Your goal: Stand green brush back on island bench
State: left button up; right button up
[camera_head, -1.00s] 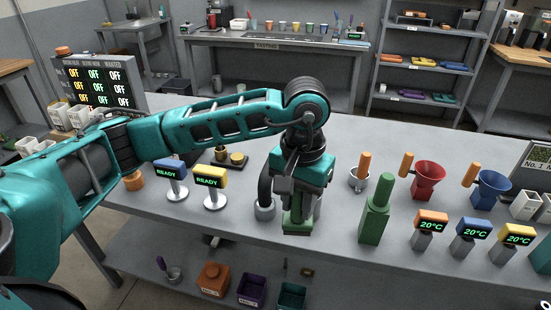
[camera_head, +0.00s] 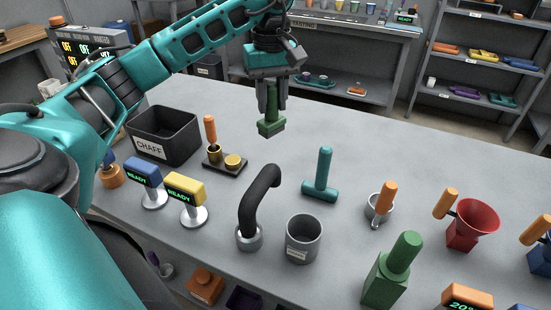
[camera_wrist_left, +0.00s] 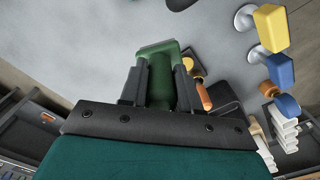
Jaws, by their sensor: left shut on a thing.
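The green brush (camera_head: 271,120) hangs from my left gripper (camera_head: 271,92), its wide block end down, over the far side of the grey island bench (camera_head: 345,135). The gripper is shut on its handle. In the left wrist view the green brush (camera_wrist_left: 160,75) sits between the two dark fingers (camera_wrist_left: 160,85). It appears held above the bench top; the exact gap below it is hard to tell. My right gripper does not show.
Near the brush stand a black chaff bin (camera_head: 165,138), a small tray with brass cups (camera_head: 226,162), a teal T-shaped tool (camera_head: 321,178), a black curved pipe (camera_head: 258,205) and a grey cup (camera_head: 304,240). A green block with a post (camera_head: 390,275) stands in front.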

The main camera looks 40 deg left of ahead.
aim_at(272, 111)
pick_arm(q)
notch_tip(272, 111, down, 15)
jog(key=shift+b, duration=0.4)
jog(key=shift+f, duration=0.2)
jog(key=o, duration=1.1)
jog(key=shift+c, duration=0.2)
jog(key=shift+r, duration=0.1)
jog(key=shift+r, duration=0.2)
notch_tip(272, 111, up, 12)
jog(key=shift+f+p, duration=0.1)
jog(key=shift+p, duration=0.2)
